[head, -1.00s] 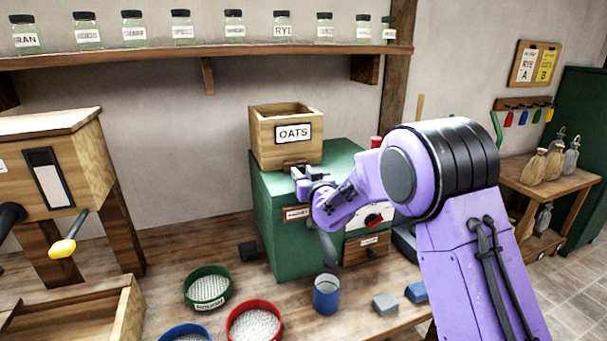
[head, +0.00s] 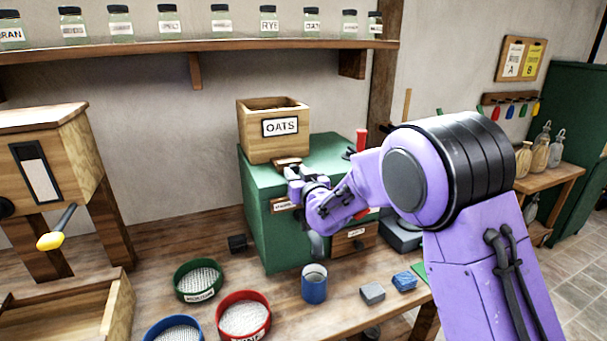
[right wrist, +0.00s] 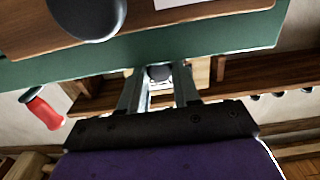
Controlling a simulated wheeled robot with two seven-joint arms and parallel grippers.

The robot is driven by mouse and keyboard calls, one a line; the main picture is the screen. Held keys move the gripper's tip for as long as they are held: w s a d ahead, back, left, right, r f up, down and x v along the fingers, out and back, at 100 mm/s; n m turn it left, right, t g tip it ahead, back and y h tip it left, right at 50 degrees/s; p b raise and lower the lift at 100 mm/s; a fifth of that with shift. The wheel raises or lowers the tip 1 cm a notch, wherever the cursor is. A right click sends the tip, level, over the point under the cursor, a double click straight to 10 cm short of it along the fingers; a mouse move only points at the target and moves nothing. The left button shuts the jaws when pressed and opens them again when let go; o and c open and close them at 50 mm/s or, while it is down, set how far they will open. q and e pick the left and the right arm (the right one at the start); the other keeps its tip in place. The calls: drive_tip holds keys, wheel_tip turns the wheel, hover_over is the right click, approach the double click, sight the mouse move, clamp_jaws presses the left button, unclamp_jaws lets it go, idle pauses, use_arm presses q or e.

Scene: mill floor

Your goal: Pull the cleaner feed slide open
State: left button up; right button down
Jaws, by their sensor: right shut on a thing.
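The cleaner is a green box machine (head: 262,215) on the bench, with a wooden hopper marked OATS (head: 262,148) on top. The brown wooden feed slide (head: 287,163) sticks out at the foot of the hopper's front. My right gripper (head: 294,178) is at the slide's front end, just above the cleaner's front face. In the right wrist view its fingers (right wrist: 158,88) are shut around the slide's dark knob (right wrist: 159,72). The purple wrist and arm hide part of the cleaner's front. My left gripper is not in view.
Round sieves, a green one (head: 198,281), a red one (head: 244,318) and a blue one (head: 176,333), stand on the bench. A blue cup (head: 314,286), a grey block (head: 372,293) and a blue cloth-like block (head: 404,281) lie before the cleaner. A jar shelf (head: 130,52) runs above.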

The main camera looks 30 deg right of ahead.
drive_tip(key=c, duration=0.9)
unclamp_jaws()
drive_tip(key=shift+s+f, duration=0.1)
drive_tip(key=shift+f, duration=0.05)
drive_tip(key=shift+o, duration=0.4)
drive_tip(key=shift+s, duration=0.1)
drive_tip(key=shift+s, duration=0.1)
drive_tip(key=s+a+b, duration=0.1)
drive_tip(key=s+b, duration=0.2)
drive_tip(key=s, duration=0.7)
drive_tip(key=shift+a, duration=0.35)
drive_tip(key=shift+s, duration=0.15)
